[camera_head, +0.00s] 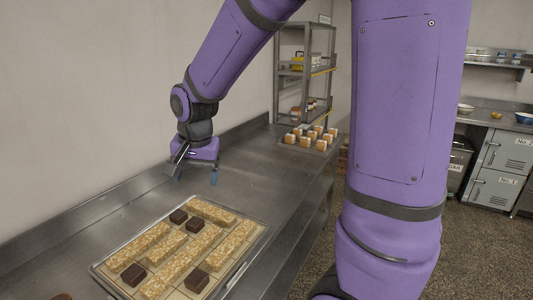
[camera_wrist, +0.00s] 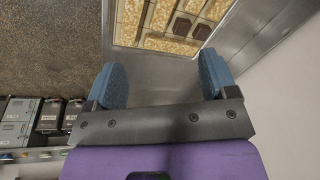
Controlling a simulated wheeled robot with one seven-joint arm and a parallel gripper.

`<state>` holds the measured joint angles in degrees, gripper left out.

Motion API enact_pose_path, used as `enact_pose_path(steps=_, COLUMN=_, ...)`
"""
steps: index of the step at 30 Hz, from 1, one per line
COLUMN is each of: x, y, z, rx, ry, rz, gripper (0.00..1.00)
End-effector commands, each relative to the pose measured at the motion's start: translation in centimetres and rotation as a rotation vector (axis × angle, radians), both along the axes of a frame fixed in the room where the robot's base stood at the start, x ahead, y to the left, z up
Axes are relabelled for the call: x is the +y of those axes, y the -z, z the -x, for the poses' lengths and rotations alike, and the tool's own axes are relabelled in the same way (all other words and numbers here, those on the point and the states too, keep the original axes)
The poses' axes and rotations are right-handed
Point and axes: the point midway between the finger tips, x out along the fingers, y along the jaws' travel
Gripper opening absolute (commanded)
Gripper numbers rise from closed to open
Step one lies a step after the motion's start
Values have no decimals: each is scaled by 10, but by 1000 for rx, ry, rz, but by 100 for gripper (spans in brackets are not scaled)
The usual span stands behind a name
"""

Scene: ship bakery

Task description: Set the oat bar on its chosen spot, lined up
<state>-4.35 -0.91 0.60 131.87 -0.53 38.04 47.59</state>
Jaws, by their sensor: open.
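Several pale oat bars of different lengths lie on a shallow tray (camera_head: 259,236) on the steel counter, among small dark brown squares. Which oat bar the task means, and which spot is chosen, I cannot tell. My gripper (camera_head: 195,178) hangs above the counter behind the tray, open and empty. In the wrist view its two blue fingertips (camera_wrist: 163,85) are wide apart with bare steel between them.
A second tray of small cakes (camera_head: 309,140) stands further along the counter, by a metal shelf rack (camera_head: 306,70). The steel counter (camera_head: 245,176) between the trays is clear. A wall with a raised steel edge bounds the left side. Cabinets (camera_head: 497,170) stand across the floor at right.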

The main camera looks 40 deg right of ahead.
Motion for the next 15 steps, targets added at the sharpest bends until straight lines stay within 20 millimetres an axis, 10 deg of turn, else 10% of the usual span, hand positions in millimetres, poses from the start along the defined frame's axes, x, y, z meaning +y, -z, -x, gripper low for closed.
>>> enact_pose_path(steps=15, x=-25, y=-97, z=132, rx=-183, ry=-449, rz=133, gripper=78)
